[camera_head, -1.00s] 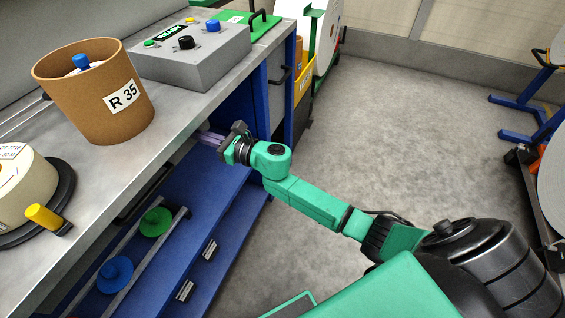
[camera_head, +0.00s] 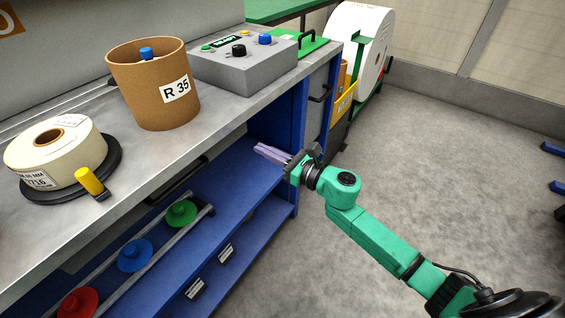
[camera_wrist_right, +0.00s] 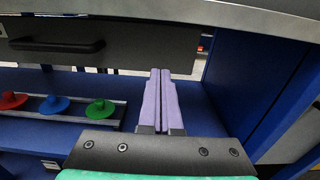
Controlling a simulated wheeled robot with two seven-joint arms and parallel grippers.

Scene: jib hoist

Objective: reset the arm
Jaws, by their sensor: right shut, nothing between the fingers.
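My right arm (camera_head: 380,232) is green and reaches in from the lower right in the head view. Its right gripper (camera_head: 258,148) has pale purple fingers that are shut with nothing between them. It is at the front of the blue shelving, below the worktop's front edge. In the right wrist view the two fingers (camera_wrist_right: 160,88) lie side by side, pointing into the space under the worktop. My left gripper does not show.
The worktop (camera_head: 110,180) holds a label roll (camera_head: 65,150), a brown R 35 tub (camera_head: 160,110) and a grey control box (camera_head: 245,65). Red (camera_head: 78,302), blue (camera_head: 135,254) and green (camera_head: 181,213) knobbed discs sit on a rail below. Open floor (camera_head: 440,160) lies to the right.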

